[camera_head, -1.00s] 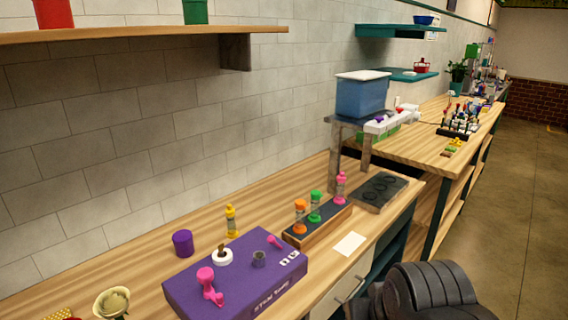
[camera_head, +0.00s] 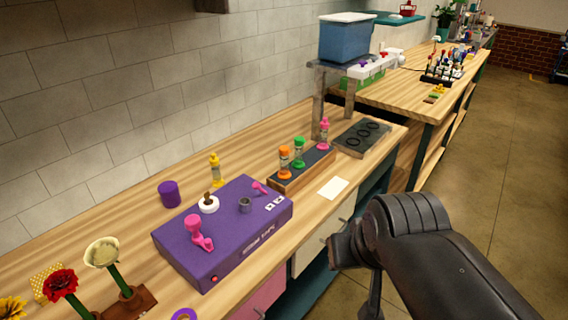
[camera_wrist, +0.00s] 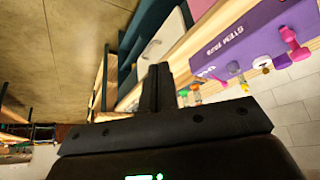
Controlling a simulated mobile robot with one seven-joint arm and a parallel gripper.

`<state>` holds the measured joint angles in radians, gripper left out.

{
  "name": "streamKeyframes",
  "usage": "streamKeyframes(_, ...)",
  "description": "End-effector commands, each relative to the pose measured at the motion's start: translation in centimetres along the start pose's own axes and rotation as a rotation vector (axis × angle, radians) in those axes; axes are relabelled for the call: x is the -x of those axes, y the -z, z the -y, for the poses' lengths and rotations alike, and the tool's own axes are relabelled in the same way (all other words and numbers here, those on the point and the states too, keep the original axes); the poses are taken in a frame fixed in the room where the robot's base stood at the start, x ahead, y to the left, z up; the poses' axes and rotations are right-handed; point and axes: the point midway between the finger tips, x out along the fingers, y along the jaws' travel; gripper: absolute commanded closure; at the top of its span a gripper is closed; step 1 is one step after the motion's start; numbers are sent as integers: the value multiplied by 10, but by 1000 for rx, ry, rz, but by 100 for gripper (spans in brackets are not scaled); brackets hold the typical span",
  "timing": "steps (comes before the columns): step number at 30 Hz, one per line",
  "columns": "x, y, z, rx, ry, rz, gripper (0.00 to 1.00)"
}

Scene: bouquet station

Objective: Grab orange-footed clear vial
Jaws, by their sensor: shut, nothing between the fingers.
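The orange-footed clear vial (camera_head: 284,161) has an orange cap and stands upright at the near end of a wooden rack (camera_head: 300,177) with a dark top. A green-capped vial (camera_head: 299,152) and a pink-capped vial (camera_head: 324,132) stand farther along the same rack. My gripper (camera_wrist: 158,72) is shut and empty in the wrist view, off the front of the bench and apart from the vials. The wrist view is tilted, and small coloured vials (camera_wrist: 190,94) show just right of the fingers. Which one is the orange vial is too small to tell there.
A purple box (camera_head: 225,230) with pink tools stands left of the rack. A yellow-capped vial (camera_head: 215,170) and a purple cup (camera_head: 169,194) stand behind it. A white card (camera_head: 333,188) lies in front of the rack. A dark tray (camera_head: 361,138) and metal stand (camera_head: 318,95) are beyond.

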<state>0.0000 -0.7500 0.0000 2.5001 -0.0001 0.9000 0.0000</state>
Motion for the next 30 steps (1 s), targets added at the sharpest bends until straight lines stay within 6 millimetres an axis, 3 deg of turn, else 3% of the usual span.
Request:
streamKeyframes(20, 0, 0, 0, 0, 0, 0, 48)
streamKeyframes(27, 0, 1, 0, 0, 0, 0, 47)
streamKeyframes(30, 1, 10, 1, 6, -1, 3, 47)
